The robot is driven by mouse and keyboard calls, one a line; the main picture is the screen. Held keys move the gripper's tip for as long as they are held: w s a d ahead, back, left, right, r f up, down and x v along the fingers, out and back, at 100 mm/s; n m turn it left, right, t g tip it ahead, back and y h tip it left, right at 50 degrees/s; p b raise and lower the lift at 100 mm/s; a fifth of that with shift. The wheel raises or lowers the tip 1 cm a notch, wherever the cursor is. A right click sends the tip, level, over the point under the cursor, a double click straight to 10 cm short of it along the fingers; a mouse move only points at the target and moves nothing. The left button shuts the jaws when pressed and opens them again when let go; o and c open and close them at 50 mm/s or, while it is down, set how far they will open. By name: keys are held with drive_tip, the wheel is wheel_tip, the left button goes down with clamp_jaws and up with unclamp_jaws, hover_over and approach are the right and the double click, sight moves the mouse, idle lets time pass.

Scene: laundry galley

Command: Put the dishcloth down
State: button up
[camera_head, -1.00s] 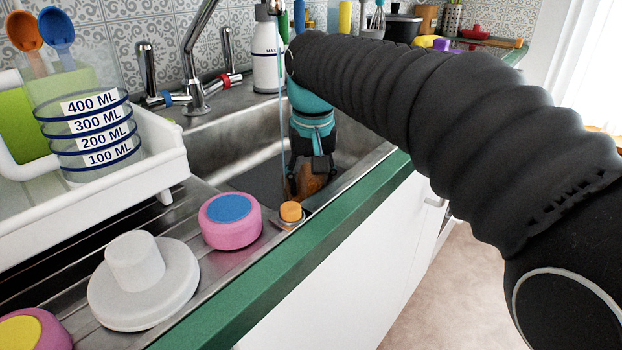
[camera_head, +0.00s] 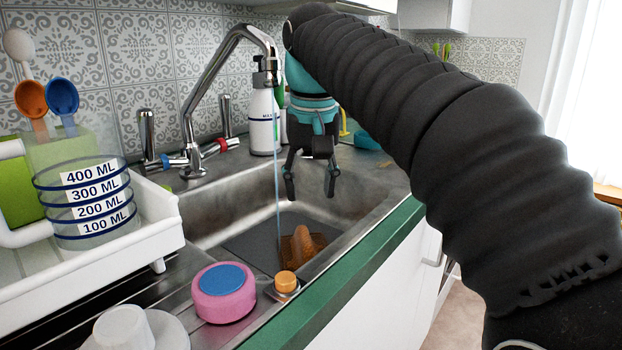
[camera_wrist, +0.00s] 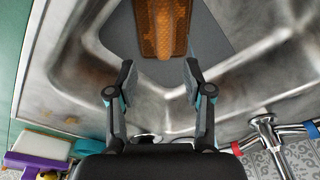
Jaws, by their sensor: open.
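An orange-brown, ridged piece (camera_head: 303,246), which looks like the dishcloth, lies on the grey floor of the steel sink (camera_head: 225,205). In the wrist view the dishcloth (camera_wrist: 160,28) shows at the top middle, beyond the fingertips, with a raised fold along its middle. My gripper (camera_head: 310,190) hangs pointing down over the sink, above the dishcloth and apart from it. In the wrist view my gripper (camera_wrist: 160,80) has its two fingers spread wide with nothing between them.
The tap (camera_head: 200,100) arches over the sink, and a thin stream of water (camera_head: 277,175) falls close to my gripper's left. A white bottle (camera_head: 263,125) stands behind.

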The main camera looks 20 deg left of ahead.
sight(303, 230)
drive_tip(key=shift+o, duration=0.5)
drive_tip(key=shift+r, duration=0.3)
drive_tip(key=w+a+f+b, duration=0.1)
drive_tip(key=f, duration=0.3)
drive_tip(key=w+a+f+t+y+b, duration=0.1)
drive_tip(key=f+b, duration=0.1)
drive_tip(key=f, duration=0.3)
drive_tip(key=w+a+f+t+b, duration=0.1)
drive_tip(key=f, duration=0.3)
drive_tip(key=shift+w+f+b, duration=0.15)
drive_tip(key=shift+w+b, duration=0.2)
clamp_jaws()
